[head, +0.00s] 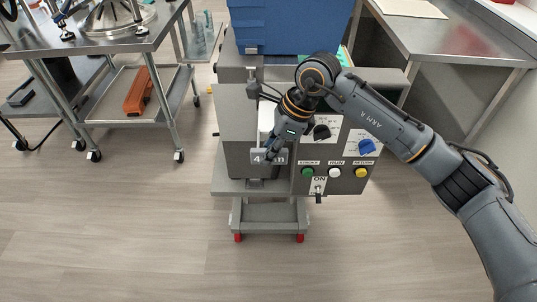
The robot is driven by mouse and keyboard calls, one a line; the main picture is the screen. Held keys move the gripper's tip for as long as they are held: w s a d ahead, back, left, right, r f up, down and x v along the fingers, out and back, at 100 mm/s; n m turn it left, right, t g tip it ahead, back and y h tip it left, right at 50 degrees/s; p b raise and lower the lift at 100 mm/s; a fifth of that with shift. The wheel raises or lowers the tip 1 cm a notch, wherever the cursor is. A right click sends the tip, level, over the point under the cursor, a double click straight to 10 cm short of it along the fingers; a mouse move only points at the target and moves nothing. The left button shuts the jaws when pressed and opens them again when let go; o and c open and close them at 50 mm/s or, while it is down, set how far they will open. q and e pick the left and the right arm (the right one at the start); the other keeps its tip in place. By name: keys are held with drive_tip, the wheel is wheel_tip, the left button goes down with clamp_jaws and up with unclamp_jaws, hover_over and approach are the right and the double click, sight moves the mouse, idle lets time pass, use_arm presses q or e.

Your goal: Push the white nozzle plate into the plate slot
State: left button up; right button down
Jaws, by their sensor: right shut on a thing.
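The white nozzle plate (265,117) shows as a pale strip at the front of the grey depositor, left of my right wrist. A grey tag marked "4 mm" (257,157) is at its near end, partly covered by my fingers. My right gripper (271,147) is shut at this near end, on the plate. The plate slot is hidden behind my gripper and wrist, so how far the plate sits in it cannot be told. My left gripper is not in view.
The depositor's control panel (334,150), with knobs, coloured buttons and a switch, is just right of my gripper. A blue hopper (290,25) rises above. A steel cart (115,48) stands left, a steel table (450,38) right. The floor in front is clear.

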sight(267, 125)
drive_tip(key=shift+w+b, duration=1.3)
drive_tip(key=shift+w, duration=3.85)
drive_tip(key=c, duration=1.3)
unclamp_jaws()
drive_tip(key=shift+r, duration=0.1)
drive_tip(key=shift+o, duration=0.2)
drive_tip(key=v, duration=1.2)
drive_tip(key=shift+a, duration=0.1)
